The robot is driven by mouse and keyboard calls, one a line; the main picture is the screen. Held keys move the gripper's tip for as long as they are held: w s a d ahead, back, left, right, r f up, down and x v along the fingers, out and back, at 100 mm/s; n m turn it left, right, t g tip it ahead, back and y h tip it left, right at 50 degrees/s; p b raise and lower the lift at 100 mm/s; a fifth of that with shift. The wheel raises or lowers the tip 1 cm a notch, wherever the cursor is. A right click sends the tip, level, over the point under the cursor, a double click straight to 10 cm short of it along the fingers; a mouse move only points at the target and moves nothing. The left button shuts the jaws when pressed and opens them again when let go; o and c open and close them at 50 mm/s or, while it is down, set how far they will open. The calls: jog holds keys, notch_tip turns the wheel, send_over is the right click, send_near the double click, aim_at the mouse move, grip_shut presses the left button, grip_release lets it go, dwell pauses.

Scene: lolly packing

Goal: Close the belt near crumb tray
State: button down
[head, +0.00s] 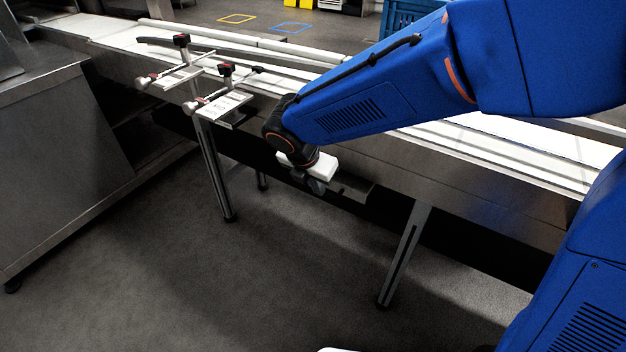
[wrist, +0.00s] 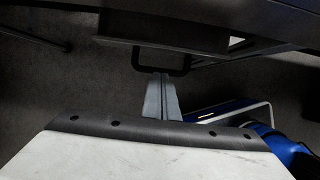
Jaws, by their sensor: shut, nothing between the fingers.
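The crumb tray (head: 355,190) is a dark, shallow drawer under the belt's near side; in the head view it sticks out from the belt frame. Its front panel (wrist: 165,32) shows in the wrist view, with a black U-shaped handle (wrist: 187,62) on it. My gripper (head: 318,187) is low beside the tray, partly hidden by its own white body. In the wrist view its grey fingers (wrist: 162,78) are together and empty, with the tips at the handle's bar. I cannot tell whether they touch it.
The belt (head: 490,132) runs across above the tray. Two clamp brackets (head: 225,103) stick out from its near side, left of my arm. Belt legs (head: 405,255) stand on the floor. A steel cabinet (head: 60,170) is at left. The grey floor in front is clear.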

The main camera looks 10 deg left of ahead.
jog(key=shift+w+d+r, duration=0.1)
jog(key=shift+w+d, duration=0.25)
jog(key=shift+w, duration=0.4)
jog(key=shift+w+d+r, duration=0.1)
jog(key=shift+w+d, duration=0.2)
jog(key=shift+w, duration=0.45)
jog(key=shift+w+d, duration=0.25)
jog(key=shift+w, duration=0.35)
jog(key=shift+w+d, duration=0.25)
jog(key=shift+w, duration=0.35)
